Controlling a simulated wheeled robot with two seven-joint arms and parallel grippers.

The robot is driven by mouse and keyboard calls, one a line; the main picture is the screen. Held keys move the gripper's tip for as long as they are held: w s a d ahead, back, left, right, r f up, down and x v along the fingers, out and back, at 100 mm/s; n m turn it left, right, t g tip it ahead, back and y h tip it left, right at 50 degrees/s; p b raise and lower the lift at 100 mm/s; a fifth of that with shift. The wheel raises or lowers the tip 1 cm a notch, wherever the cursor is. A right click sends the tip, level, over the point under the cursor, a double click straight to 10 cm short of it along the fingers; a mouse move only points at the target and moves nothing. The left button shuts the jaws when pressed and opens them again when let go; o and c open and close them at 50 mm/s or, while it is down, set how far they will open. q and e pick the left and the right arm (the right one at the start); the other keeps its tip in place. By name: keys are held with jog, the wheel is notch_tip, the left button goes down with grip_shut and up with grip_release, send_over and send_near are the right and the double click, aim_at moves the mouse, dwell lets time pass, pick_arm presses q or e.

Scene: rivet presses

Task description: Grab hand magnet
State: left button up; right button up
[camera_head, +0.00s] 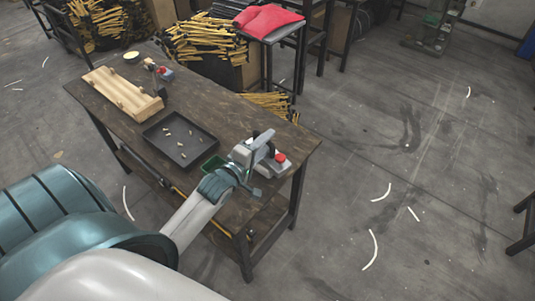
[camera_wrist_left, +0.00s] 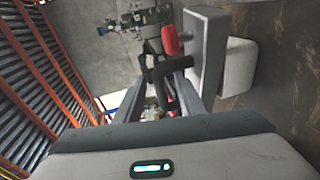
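In the left wrist view the fingers (camera_wrist_left: 170,88) look spread apart. A black handle-like part (camera_wrist_left: 155,77) and a red part (camera_wrist_left: 170,38) show between or just beyond them; contact cannot be told. A grey block (camera_wrist_left: 204,50) stands close on the right side. I cannot clearly identify the hand magnet in either view. My right gripper is not in view.
The floor to the right is open.

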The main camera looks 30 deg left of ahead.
pick_arm(q)
jog(key=shift+w+a, duration=0.1)
jog(key=shift+w, duration=0.4)
jog(key=w, duration=0.1)
jog(key=w+p, duration=0.1)
jog(key=w+f, duration=0.1)
jog(key=w, duration=0.1)
jog(key=shift+a+p, duration=0.3)
jog(key=shift+p, duration=0.05)
jog(key=shift+c, duration=0.4)
grip_shut()
dwell(0.7)
